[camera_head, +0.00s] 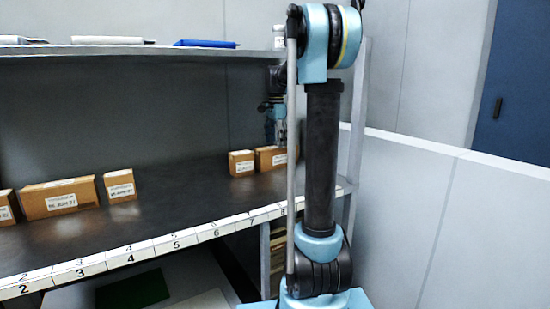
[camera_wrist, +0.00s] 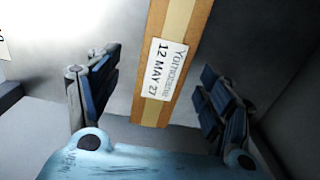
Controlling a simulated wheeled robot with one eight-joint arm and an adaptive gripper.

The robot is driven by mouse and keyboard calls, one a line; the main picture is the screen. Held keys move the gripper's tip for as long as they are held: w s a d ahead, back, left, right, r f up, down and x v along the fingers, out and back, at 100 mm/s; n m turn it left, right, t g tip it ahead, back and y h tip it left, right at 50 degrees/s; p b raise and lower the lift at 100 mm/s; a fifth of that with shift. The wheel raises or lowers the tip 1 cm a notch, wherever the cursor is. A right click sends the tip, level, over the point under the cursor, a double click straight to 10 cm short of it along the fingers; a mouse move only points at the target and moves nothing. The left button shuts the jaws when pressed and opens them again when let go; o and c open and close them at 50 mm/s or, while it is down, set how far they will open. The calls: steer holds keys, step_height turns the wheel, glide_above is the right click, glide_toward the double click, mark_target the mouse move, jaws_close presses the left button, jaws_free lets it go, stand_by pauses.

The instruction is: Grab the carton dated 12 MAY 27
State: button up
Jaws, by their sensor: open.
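The carton dated 12 MAY 27 (camera_wrist: 153,107) is a long brown box with a pale stripe and a white label, upright in the wrist view. My gripper (camera_wrist: 157,70) is open, with one finger on each side of the carton and a visible gap on both sides. In the head view my gripper (camera_head: 276,122) hangs over the right end of the shelf, just above a wide carton (camera_head: 264,163) partly hidden by my arm. That carton's label is too small to read there.
A small carton (camera_head: 241,163) stands just left of the wide one. Several more cartons, such as a wide one (camera_head: 58,198) and a small one (camera_head: 119,185), stand at the left. The shelf edge (camera_head: 150,248) has numbers. An upper shelf (camera_head: 150,50) and a right post (camera_head: 357,110) bound the space.

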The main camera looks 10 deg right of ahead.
mark_target(277, 155)
steer(key=shift+w+f, duration=0.3)
steer(key=shift+f, duration=0.25)
steer(key=shift+w+d+f, duration=0.1)
steer(key=shift+f, duration=1.5)
steer(key=shift+d+f, duration=0.1)
steer(key=shift+f, duration=1.5)
steer(key=c, duration=1.4)
